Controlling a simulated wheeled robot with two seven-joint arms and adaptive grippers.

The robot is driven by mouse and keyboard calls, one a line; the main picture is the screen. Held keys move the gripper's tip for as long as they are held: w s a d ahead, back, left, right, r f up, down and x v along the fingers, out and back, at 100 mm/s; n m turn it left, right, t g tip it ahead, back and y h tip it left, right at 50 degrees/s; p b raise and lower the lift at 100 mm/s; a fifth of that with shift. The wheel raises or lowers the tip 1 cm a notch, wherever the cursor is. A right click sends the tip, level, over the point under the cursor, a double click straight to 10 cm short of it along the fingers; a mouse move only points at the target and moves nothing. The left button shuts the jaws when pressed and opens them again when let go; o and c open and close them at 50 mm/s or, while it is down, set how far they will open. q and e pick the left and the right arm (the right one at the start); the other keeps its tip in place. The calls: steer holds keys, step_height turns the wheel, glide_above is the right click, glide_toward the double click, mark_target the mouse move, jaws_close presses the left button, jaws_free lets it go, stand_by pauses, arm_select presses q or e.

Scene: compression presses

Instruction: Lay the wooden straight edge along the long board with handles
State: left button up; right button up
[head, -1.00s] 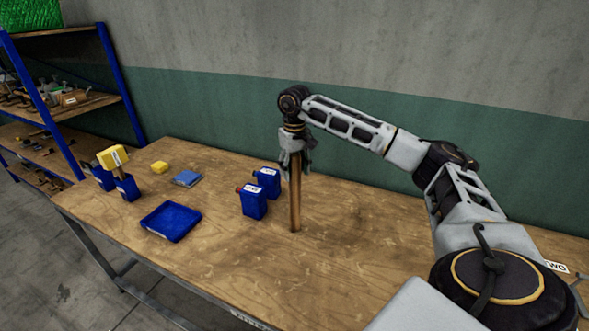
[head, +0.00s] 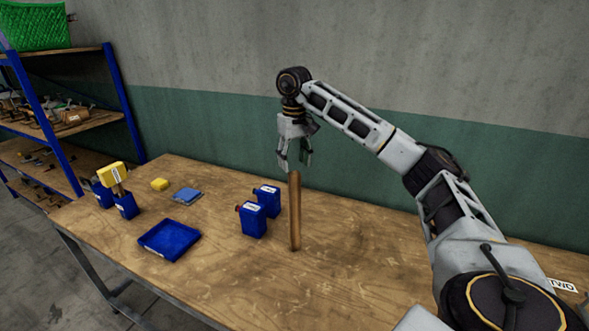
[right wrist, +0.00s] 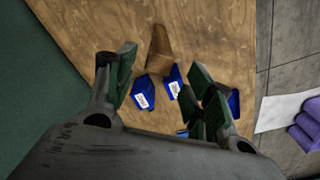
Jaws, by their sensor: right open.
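A wooden strip (head: 294,212), seemingly the straight edge, stands upright on its end on the workbench in the head view. My right gripper (head: 294,164) is open, pointing down, with its fingertips just about at the strip's top end and nothing held. In the right wrist view the strip (right wrist: 159,42) shows as a brown shape beyond the open, empty fingers (right wrist: 163,85). I cannot make out the long board with handles in these frames. My left gripper is not in view.
Two blue containers (head: 254,221) stand just left of the strip. A shelf rack (head: 85,117) stands left. The bench front (head: 270,290) is clear.

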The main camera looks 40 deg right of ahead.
steer(key=shift+r+p, duration=0.3)
steer(key=shift+r, duration=0.9)
steer(key=shift+c, duration=0.3)
